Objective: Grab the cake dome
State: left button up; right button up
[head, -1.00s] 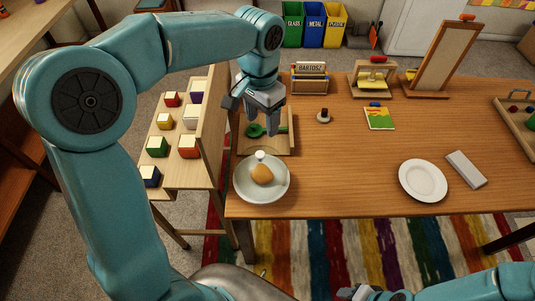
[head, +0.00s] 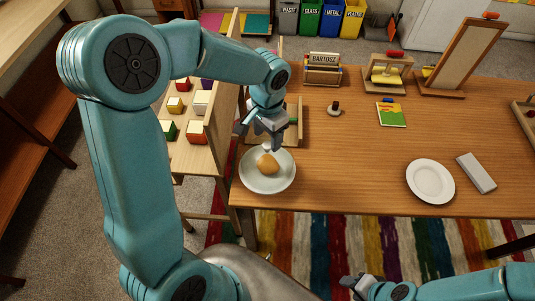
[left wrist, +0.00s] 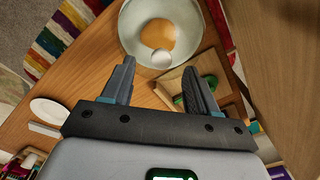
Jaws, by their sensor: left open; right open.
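The clear cake dome (head: 285,165) with a white knob covers a golden bun (head: 268,163) on a pale plate (head: 247,178) at the table's left front corner. In the left wrist view the white knob (left wrist: 161,57) shows near the line between the fingertips, with the dome around the bun beyond it. My left gripper (head: 271,145) is open just above and behind the knob; whether it touches it I cannot tell. Its open fingers (left wrist: 159,64) hold nothing. My right gripper (head: 355,284) is open and empty at the bottom edge, in front of the table.
A wooden tray (head: 292,128) with a green item lies right behind the dome. A wooden rack (head: 212,145) with coloured cubes stands close to the left. A white plate (head: 430,181) and a grey-white block (head: 476,172) lie to the right.

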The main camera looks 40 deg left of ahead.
aim_at(267, 145)
pick_arm(q)
notch_tip(267, 145, down, 4)
jog(key=shift+a+r, duration=0.1)
jog(key=shift+r, duration=0.05)
jog(key=shift+w, duration=0.15)
jog(key=shift+s, duration=0.25)
jog(key=shift+c, duration=0.2)
grip_shut()
